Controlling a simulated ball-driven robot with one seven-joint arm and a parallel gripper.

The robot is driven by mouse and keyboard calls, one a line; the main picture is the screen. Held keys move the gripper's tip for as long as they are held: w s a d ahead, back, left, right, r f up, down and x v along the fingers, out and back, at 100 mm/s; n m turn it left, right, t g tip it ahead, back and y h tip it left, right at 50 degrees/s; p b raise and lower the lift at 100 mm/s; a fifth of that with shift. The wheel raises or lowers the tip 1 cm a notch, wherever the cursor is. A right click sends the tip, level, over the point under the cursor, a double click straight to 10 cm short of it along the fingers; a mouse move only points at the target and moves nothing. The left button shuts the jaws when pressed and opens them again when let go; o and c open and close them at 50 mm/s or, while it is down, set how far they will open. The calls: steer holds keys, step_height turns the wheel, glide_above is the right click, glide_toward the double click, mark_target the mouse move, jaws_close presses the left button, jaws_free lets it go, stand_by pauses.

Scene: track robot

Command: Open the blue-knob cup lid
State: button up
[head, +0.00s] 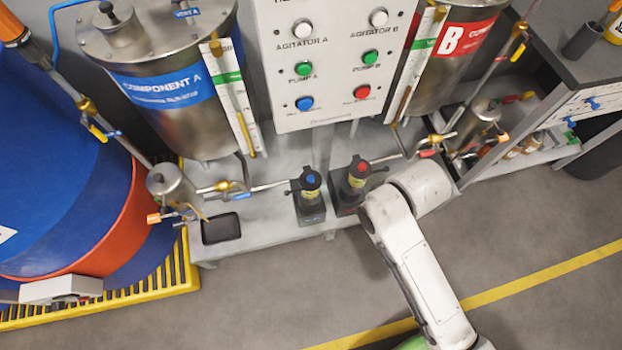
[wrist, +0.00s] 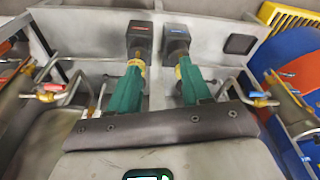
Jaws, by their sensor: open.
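A small dark cup-shaped unit (head: 310,197) with a yellow band and a blue top knob (head: 312,178) stands upright on the grey bench. Its lid looks down, though the detail is small. A similar unit with a red knob (head: 359,168) stands just right of it. In the wrist view my gripper (wrist: 160,64) has two green fingers spread apart with nothing between them. The dark base of the blue-knob unit (wrist: 176,38) shows beyond the right finger, and its top is hidden. My gripper is hidden in the head view.
A button panel (head: 330,112) stands behind the units, between two steel tanks. Valves and pipes (head: 228,187) reach in from both sides. A black tray (head: 221,228) lies left on the bench. Open floor lies in front, with a yellow line (head: 545,277).

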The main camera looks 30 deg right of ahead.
steer(key=n+t+b, duration=0.1)
steer(key=t+b, duration=0.1)
steer(key=b, duration=0.1)
glide_toward(311, 178)
steer(key=shift+y, duration=0.3)
steer(key=b+x, duration=0.1)
steer(key=x, duration=0.7)
steer(key=shift+w+d+f+b, duration=0.1)
steer(key=shift+d+f+b, duration=0.15)
steer(key=shift+b, duration=0.1)
steer(key=shift+c, duration=0.4)
jaws_close()
